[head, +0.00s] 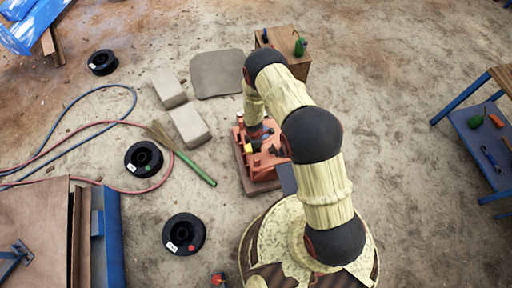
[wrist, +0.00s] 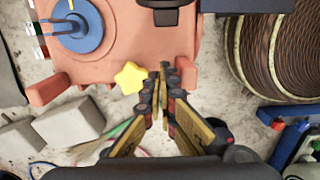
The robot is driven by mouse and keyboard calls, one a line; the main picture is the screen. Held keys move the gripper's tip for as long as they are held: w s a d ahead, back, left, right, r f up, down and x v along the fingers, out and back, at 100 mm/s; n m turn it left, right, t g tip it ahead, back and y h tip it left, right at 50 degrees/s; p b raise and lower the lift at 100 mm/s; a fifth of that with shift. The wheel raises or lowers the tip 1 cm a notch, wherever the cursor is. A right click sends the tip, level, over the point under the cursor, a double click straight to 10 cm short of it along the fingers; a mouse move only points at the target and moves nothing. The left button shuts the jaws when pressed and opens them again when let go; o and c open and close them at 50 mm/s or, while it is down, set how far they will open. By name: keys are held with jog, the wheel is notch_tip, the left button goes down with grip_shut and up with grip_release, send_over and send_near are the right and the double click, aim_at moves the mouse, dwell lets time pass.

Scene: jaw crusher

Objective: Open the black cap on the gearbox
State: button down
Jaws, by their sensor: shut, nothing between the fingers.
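The gearbox is the salmon-red housing (wrist: 115,45) below my gripper in the wrist view; in the head view its red body (head: 262,170) is partly hidden by my arm. A black part (wrist: 168,14), possibly the black cap, sits at the top edge of the wrist view and is cut off there. A yellow star-shaped knob (wrist: 131,77) is just left of my fingertips. A blue round part (wrist: 80,27) is on the housing's upper left. My gripper (wrist: 165,82) is shut and empty, its fingertips over the housing's near edge, apart from the black part in the picture.
Grey blocks (head: 189,126) and a green-handled brush (head: 195,168) lie left of the gearbox. Black spools (head: 143,159) and hoses (head: 75,142) lie further left. A wooden crate (head: 287,45) stands behind. A blue bench (head: 480,137) is at right. Floor between gearbox and bench is clear.

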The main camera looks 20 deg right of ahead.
aim_at(273, 151)
notch_tip(273, 151, down, 4)
jog(key=shift+f+b, duration=0.1)
jog(key=shift+b, duration=0.5)
jog(key=d, duration=0.1)
jog(key=d+r, duration=0.1)
jog(key=d, duration=0.1)
jog(key=shift+d+r+b, duration=0.2)
jog(key=shift+r+b, duration=0.05)
jog(key=shift+b, duration=0.15)
jog(key=shift+d+r, duration=0.15)
jog(key=shift+d, duration=0.05)
jog(key=shift+d+r+p, duration=0.75)
jog(key=shift+d+p, duration=0.05)
jog(key=shift+p, duration=0.2)
jog(key=shift+r, duration=0.15)
